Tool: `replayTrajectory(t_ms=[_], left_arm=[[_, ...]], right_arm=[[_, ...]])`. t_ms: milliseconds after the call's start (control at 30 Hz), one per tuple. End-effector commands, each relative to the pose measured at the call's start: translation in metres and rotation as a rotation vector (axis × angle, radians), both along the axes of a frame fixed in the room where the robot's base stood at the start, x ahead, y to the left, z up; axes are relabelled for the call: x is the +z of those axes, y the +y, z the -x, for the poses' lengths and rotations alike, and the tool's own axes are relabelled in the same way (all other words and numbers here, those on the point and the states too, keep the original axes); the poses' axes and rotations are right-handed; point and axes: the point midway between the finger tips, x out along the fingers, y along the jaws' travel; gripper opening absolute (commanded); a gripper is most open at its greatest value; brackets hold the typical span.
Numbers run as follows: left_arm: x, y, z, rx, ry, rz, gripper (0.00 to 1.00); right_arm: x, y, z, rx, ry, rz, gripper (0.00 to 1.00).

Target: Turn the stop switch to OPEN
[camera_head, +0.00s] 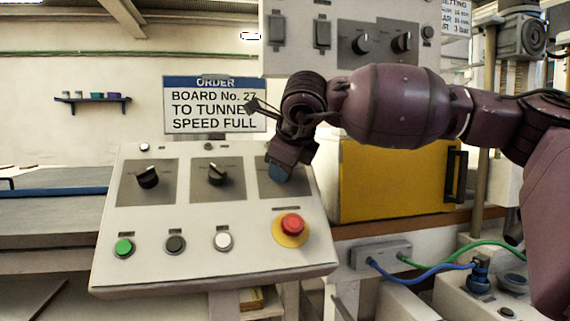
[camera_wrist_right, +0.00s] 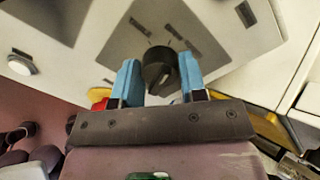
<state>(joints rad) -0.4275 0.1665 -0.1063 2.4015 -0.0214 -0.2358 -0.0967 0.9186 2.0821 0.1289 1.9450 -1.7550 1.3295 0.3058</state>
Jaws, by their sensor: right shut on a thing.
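A sloped light-grey control panel (camera_head: 190,270) carries three rotary switches in a row. The left black knob (camera_head: 148,177) and the middle black knob (camera_head: 215,175) are uncovered. My right gripper (camera_head: 279,173) is at the rightmost switch and hides its knob in the head view. In the right wrist view the black knob (camera_wrist_right: 157,68) sits between the blue fingers of the right gripper (camera_wrist_right: 160,80), on a grey plate (camera_wrist_right: 185,25) with dark marks. The gripper is shut on this knob. Switch labels are too small to read. My left gripper is not in view.
Below the switches are a green button (camera_head: 124,247), a black button (camera_head: 175,244), a white button (camera_head: 223,241) and a red mushroom button (camera_head: 291,225) near my right gripper. An order sign (camera_head: 190,100) stands behind. A yellow box (camera_head: 390,180) is at right.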

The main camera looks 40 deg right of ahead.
Motion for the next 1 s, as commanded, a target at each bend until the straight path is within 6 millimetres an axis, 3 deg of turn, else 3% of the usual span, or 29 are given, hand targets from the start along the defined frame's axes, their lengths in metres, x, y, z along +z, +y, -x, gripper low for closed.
replayTrajectory(t_ms=[700,733,867,1000], left_arm=[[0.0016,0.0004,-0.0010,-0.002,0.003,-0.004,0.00],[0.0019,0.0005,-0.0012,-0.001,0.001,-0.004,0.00],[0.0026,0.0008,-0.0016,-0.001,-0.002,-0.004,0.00],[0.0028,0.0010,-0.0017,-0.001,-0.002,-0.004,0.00]], right_arm=[[-0.0020,0.0002,0.0000,0.053,0.033,0.044,0.15],[-0.0020,0.0002,0.0000,0.053,0.033,0.044,0.43],[-0.0016,0.0002,0.0000,0.053,0.031,0.044,0.63],[-0.0010,0.0002,-0.0001,0.053,0.030,0.045,0.64]])
